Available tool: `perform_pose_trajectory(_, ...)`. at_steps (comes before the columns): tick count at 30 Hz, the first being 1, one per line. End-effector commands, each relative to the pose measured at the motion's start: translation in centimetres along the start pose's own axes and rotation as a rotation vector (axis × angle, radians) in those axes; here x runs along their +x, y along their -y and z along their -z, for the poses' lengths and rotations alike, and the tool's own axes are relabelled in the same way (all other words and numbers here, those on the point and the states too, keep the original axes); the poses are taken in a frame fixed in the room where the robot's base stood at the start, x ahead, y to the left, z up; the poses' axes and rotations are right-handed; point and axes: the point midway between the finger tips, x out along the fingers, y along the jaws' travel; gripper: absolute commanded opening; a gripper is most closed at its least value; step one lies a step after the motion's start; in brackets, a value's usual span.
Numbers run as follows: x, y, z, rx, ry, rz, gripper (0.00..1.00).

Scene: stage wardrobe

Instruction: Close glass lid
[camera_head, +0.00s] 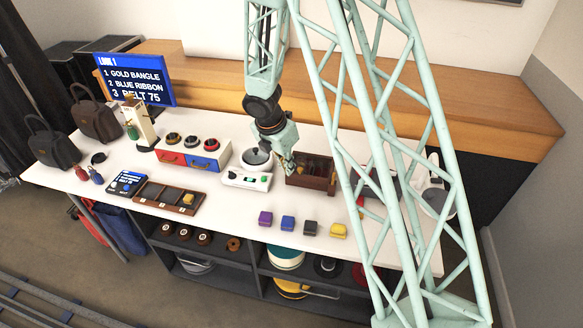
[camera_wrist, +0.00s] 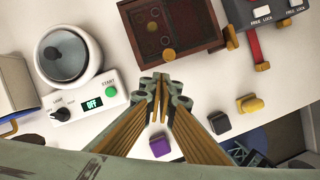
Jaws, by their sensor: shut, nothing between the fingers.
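A dark wooden box (camera_head: 318,184) stands in the middle of the white table. In the wrist view the box (camera_wrist: 216,38) shows round items under a reddish-brown surface, with a round gold knob (camera_wrist: 169,54) near its front edge. I cannot tell for sure whether that surface is a glass lid. A round white appliance (camera_head: 257,160) is to its left; in the wrist view it shows a grey top with a dark disc (camera_wrist: 64,57). My gripper (camera_head: 289,166) is shut and empty, between appliance and box. It also shows in the wrist view (camera_wrist: 160,86), in front of the box.
The appliance's panel (camera_wrist: 85,108) reads OFF, with a green START button. Purple, blue, dark and yellow blocks (camera_head: 338,231) lie along the front edge. A compartment tray (camera_head: 169,198) and a red-blue drawer unit (camera_head: 193,155) are left.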

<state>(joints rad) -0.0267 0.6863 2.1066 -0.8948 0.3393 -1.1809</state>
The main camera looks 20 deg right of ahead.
Motion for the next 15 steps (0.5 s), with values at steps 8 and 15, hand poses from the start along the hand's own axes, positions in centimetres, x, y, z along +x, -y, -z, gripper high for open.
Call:
perform_pose_trajectory(8, -4.9, -0.2, -0.3, 0.001, 0.002, -0.004, 0.0)
perform_pose_trajectory(15, -7.9, -0.1, -0.3, 0.001, 0.002, -0.003, 0.0)
